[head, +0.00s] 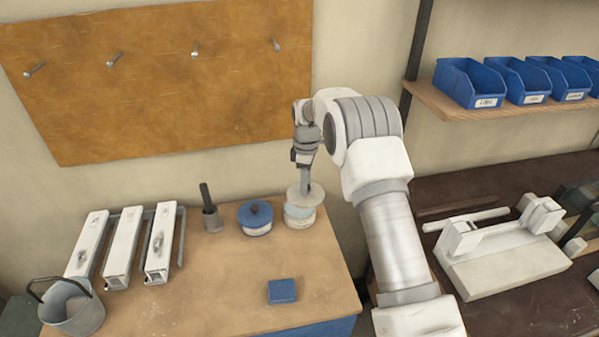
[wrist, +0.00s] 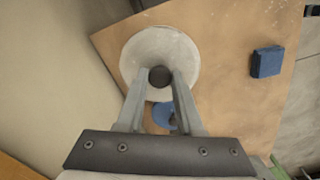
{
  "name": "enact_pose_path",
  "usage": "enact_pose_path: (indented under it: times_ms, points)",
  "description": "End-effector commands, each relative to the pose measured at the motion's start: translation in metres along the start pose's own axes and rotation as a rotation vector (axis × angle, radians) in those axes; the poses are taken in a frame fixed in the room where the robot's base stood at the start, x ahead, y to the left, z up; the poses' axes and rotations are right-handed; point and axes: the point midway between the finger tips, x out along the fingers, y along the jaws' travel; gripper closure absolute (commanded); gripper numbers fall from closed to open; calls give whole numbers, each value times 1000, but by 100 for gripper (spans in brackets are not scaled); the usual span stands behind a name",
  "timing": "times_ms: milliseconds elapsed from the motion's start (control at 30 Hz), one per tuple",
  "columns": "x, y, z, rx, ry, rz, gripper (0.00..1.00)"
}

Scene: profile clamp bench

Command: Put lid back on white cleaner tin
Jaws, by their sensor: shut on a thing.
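The white cleaner tin (head: 300,219) stands near the back right of the wooden bench. Its white round lid (head: 297,198) is directly over the tin's top, roughly level. In the wrist view the lid (wrist: 158,44) is a pale disc with a dark knob (wrist: 159,77). My gripper (wrist: 160,76) is shut on that knob. In the head view my gripper (head: 305,187) points down onto the lid. I cannot tell whether the lid is seated or slightly above the rim. The wrist view hides the tin under the lid.
A blue-lidded tin (head: 256,218) stands close left of the white tin, with a dark-handled brush (head: 210,210) beyond it. A blue block (head: 282,291) lies in front. White profiles (head: 122,248) and a grey bucket (head: 72,308) are at left. The bench middle is clear.

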Motion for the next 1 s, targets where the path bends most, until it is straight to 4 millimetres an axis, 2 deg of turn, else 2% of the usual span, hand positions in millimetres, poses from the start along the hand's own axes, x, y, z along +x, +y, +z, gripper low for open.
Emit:
enact_pose_path:
  times_ms: [100,200,433,1000]
  points:
    - [-5,8,-14,-109,0,2,100]
    - [-6,10,-20,-161,0,1,100]
    - [0,11,-22,-182,0,1,100]
    - [50,11,-21,-179,0,1,100]
